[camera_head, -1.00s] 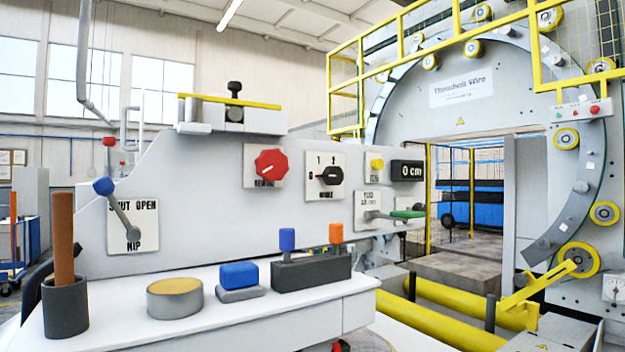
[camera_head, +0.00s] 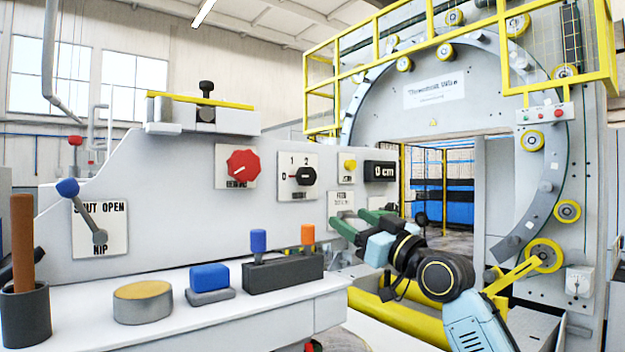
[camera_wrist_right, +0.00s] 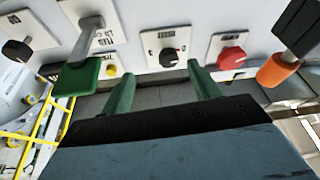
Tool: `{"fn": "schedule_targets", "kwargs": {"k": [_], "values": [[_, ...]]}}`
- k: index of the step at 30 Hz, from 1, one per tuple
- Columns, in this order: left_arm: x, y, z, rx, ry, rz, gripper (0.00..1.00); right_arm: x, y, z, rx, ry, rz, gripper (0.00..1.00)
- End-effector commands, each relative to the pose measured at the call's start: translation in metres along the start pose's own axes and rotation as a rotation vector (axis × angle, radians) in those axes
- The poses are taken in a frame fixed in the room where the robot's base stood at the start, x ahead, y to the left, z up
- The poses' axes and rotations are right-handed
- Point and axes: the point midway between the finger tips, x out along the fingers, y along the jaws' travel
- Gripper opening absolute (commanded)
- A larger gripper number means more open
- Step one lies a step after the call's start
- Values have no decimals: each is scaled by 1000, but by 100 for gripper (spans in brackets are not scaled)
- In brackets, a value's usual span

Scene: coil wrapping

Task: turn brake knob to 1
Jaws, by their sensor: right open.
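A black knob (camera_head: 306,176) sits on a white plate marked 0, 1 and 2 on the grey panel. Its pointer appears to face left, at 0. The small word under it is too blurred to read. It also shows inverted in the right wrist view (camera_wrist_right: 168,57), beyond the gap between my fingers. My right gripper (camera_head: 356,224) is at the lower right of the panel, below and right of this knob. Its green fingers are apart and empty in the wrist view (camera_wrist_right: 163,88), not touching the knob. My left gripper is not in view.
A red knob (camera_head: 242,168) is left of the black one; a yellow button (camera_head: 349,165) and a display reading 0 cm (camera_head: 380,171) are right. A green-handled lever (camera_wrist_right: 76,76) is near my fingers. The shelf (camera_head: 90,345) below holds several objects, including an orange-topped stick (camera_head: 307,234).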

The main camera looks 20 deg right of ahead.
Motion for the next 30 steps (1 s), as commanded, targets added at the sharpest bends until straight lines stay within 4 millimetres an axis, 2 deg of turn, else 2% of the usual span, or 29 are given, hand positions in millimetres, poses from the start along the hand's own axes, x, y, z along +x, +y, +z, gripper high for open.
{"fn": "schedule_targets", "kwargs": {"k": [1, 3, 5, 8, 21, 30], "values": [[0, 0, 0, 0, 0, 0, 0, -1, -3, -19, -15, 27, -12, 61], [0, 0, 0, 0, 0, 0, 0, -1, -6, -32, -24, 47, -24, 61], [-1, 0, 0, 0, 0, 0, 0, 2, -7, -38, -27, 54, -29, 61], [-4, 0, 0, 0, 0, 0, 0, 13, -7, -40, -24, 56, -29, 61], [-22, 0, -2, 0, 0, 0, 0, 89, -9, -43, -22, 53, -28, 61], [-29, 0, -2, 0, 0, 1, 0, 123, -10, -44, -25, 53, -28, 61]]}}
